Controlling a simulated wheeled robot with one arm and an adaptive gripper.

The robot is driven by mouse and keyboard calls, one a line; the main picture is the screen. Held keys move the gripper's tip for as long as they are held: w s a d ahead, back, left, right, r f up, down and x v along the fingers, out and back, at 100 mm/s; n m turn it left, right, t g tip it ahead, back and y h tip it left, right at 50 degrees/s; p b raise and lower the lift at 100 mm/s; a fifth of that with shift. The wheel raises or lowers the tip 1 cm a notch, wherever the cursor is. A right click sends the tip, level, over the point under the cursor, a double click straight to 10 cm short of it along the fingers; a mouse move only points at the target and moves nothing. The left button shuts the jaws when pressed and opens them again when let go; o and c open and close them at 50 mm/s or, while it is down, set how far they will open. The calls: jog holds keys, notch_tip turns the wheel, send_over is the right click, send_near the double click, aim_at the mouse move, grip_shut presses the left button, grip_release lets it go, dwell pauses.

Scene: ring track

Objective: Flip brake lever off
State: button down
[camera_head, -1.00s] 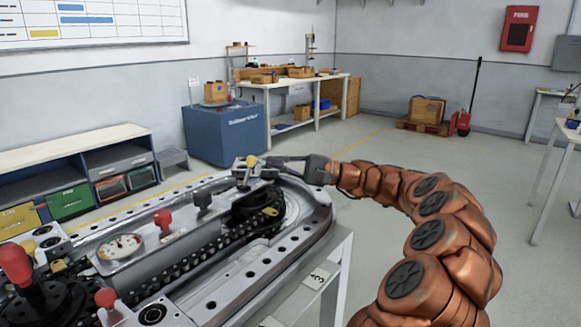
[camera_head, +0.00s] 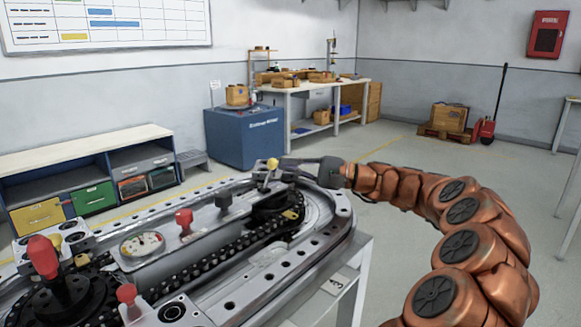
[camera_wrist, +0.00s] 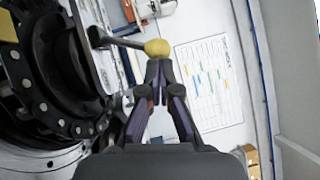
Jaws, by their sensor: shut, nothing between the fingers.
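A lever with a yellow ball knob (camera_head: 272,164) stands at the far end of the ring track (camera_head: 335,235). No label shows that it is the brake lever. In the wrist view, its grey rod runs from a slot in a metal plate at the left to the yellow knob (camera_wrist: 157,47). My gripper (camera_head: 287,165) is beside the knob, on its right in the head view. In the wrist view, the closed fingertips (camera_wrist: 158,66) are just below the knob, touching it or very near it. Nothing is between the fingers.
Red-knobbed controls (camera_head: 184,218), a round gauge (camera_head: 142,244) and a black chain (camera_head: 215,262) are on the track. A blue cabinet (camera_head: 245,137) and workbench (camera_head: 300,90) stand behind. Open floor (camera_head: 400,150) lies to the right.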

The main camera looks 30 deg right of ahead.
jog(key=shift+a+r+n+g, duration=0.2)
jog(key=shift+r+n+g, duration=0.1)
jog(key=shift+n, duration=0.1)
jog(key=shift+s+a+r+n+h, duration=0.15)
jog(key=shift+n+h, duration=0.15)
jog(key=n+b, duration=0.1)
jog(key=a+r+n+g+h, duration=0.1)
jog(key=shift+s+a+r+n+b, duration=0.1)
jog(key=shift+s+a+n+b, duration=0.2)
jog(key=shift+b, duration=0.05)
jog(key=a+n+h, duration=0.1)
jog(key=n+b, duration=0.1)
jog(key=s+a+h+b, duration=0.1)
jog(key=shift+s+a+r+n+g+h, duration=0.1)
jog(key=shift+a+r+n+g+h, duration=0.2)
jog(key=shift+r+n, duration=0.1)
jog(key=shift+s+a+n+h+b, duration=0.2)
jog(key=shift+a+n+h+b, duration=0.5)
jog(key=shift+h, duration=0.1)
